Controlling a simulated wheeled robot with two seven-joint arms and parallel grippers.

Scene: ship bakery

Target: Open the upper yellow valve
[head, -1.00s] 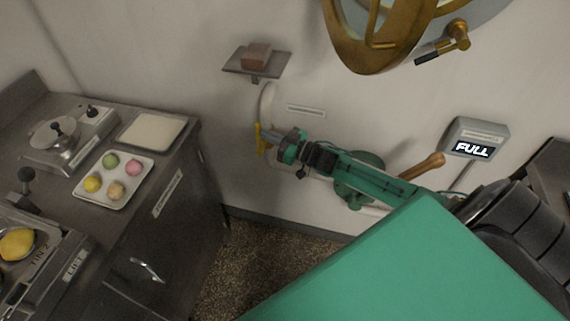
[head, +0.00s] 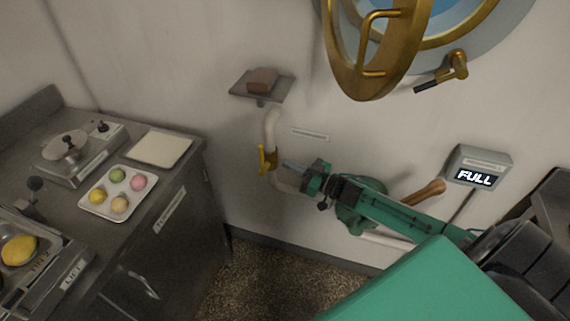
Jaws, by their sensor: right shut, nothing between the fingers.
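The yellow valve handle (head: 264,160) sits on a pale curved pipe (head: 271,128) on the wall, below a small shelf. The handle stands roughly upright in the picture, along the pipe. My right gripper (head: 286,164) is shut and empty, just to the right of the handle, with a small gap between them in the picture. Its green arm comes in from the right. I cannot see a second yellow valve. My left gripper is not in view.
A green pump-like body with a wooden handle (head: 424,192) is behind my right arm. A grey box (head: 480,166) reads FULL. A shelf (head: 262,88) holds a brown block. A brass porthole (head: 372,50) hangs open above. A steel counter (head: 150,205) with a bun tray is at left.

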